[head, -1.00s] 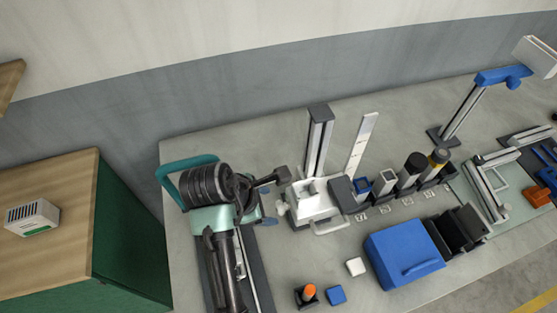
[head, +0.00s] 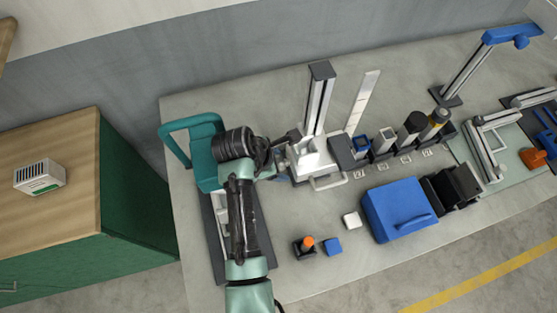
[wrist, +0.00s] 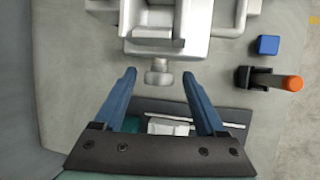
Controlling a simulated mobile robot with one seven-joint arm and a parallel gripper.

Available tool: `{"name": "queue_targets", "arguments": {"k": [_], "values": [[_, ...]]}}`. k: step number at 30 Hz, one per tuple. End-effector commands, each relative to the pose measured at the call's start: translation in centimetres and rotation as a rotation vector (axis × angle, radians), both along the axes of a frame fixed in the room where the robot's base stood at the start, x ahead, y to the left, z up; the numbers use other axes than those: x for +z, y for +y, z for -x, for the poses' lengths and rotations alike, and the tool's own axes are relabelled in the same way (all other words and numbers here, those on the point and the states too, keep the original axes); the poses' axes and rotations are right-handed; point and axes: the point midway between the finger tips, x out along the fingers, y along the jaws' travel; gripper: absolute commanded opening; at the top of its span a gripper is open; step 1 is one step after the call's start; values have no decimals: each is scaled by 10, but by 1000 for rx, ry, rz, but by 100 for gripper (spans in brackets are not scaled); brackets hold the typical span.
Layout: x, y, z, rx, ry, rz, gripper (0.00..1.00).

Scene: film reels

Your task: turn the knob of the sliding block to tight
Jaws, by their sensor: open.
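The sliding block (head: 312,160) is a white housing at the foot of a dark upright post in the head view. It fills the top of the wrist view (wrist: 165,20). Its knob (wrist: 159,78) is a small pale grey cylinder with a stem, sticking out of the block toward my gripper. My gripper (wrist: 159,75) has two blue fingers, open, one on each side of the knob. A gap shows between the knob and each finger. In the head view my arm mostly hides the knob. The knob's setting cannot be read.
A blue box (head: 392,210) and several upright canisters stand right of the block. An orange-topped peg (head: 305,245), a blue cube (head: 333,246) and a white cube (head: 352,220) lie in front. Bare bench lies between.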

Motion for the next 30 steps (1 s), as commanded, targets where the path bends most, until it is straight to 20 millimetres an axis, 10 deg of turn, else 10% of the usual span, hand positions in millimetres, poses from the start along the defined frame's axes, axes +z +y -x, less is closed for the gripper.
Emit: {"name": "queue_targets", "arguments": {"k": [3, 15, 30], "values": [[0, 0, 0, 0, 0, 0, 71], [0, 0, 0, 0, 1, 0, 0], [-1, -1, 3, -1, -93, -29, 0]]}}
